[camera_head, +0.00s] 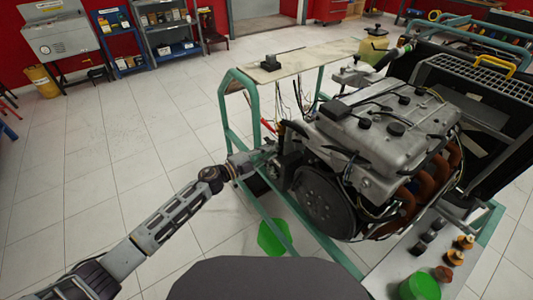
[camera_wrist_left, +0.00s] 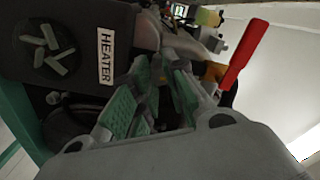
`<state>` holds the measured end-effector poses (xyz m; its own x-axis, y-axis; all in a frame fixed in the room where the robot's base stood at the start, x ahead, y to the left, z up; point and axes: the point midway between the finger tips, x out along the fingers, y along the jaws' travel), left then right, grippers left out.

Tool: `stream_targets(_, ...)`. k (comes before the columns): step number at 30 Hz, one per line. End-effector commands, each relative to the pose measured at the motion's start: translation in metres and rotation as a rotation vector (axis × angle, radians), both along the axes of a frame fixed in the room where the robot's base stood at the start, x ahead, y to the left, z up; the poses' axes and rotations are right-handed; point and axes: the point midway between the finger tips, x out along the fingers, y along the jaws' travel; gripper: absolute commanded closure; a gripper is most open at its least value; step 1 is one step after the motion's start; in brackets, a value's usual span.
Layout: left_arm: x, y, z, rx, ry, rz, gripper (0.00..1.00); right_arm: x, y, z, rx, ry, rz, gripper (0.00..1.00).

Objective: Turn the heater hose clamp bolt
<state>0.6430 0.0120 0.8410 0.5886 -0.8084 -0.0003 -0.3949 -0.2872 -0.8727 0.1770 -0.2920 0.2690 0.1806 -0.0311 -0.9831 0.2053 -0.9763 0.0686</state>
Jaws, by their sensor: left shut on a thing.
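The engine trainer (camera_head: 375,140) stands on a green frame at the right in the head view. My left gripper (camera_head: 265,155) reaches in to its near left side. In the left wrist view, the black heater box (camera_wrist_left: 82,20) carries a white HEATER label and fills the upper left. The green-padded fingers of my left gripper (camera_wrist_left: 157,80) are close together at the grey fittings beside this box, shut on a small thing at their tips. The heater hose clamp bolt is at this spot, mostly hidden by the fingers. My right gripper is not in view.
A red handle (camera_wrist_left: 244,52) rises just right of the fingers in the wrist view. A green frame post (camera_head: 229,120) stands close to my left arm. A green bucket (camera_head: 273,237) is on the floor below. The tiled floor at left is clear.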

Motion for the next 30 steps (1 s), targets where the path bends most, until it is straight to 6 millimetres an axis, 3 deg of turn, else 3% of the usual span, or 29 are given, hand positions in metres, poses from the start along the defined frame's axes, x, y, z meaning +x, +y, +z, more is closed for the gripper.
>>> stream_targets(2, -0.001, -0.002, 0.002, -0.002, -0.002, -0.005, 1.0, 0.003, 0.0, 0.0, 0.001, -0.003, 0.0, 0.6)
stream_targets(3, -0.001, -0.002, 0.002, -0.002, -0.002, -0.005, 0.83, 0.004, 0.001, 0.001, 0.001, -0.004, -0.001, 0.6)
stream_targets(8, -0.001, -0.002, 0.001, -0.002, -0.001, -0.003, 0.63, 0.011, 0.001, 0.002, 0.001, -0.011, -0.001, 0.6)
stream_targets(15, -0.001, -0.001, 0.0, -0.001, 0.0, -0.002, 0.62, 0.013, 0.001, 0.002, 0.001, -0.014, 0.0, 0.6)
stream_targets(18, -0.001, 0.0, 0.0, 0.0, 0.001, -0.001, 0.62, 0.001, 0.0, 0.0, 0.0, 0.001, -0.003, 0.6)
stream_targets(22, -0.002, 0.002, 0.0, -0.001, 0.001, -0.001, 0.62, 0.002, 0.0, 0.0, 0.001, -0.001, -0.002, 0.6)
stream_targets(30, -0.013, 0.018, -0.001, 0.001, 0.001, 0.0, 0.62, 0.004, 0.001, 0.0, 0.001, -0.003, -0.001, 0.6)
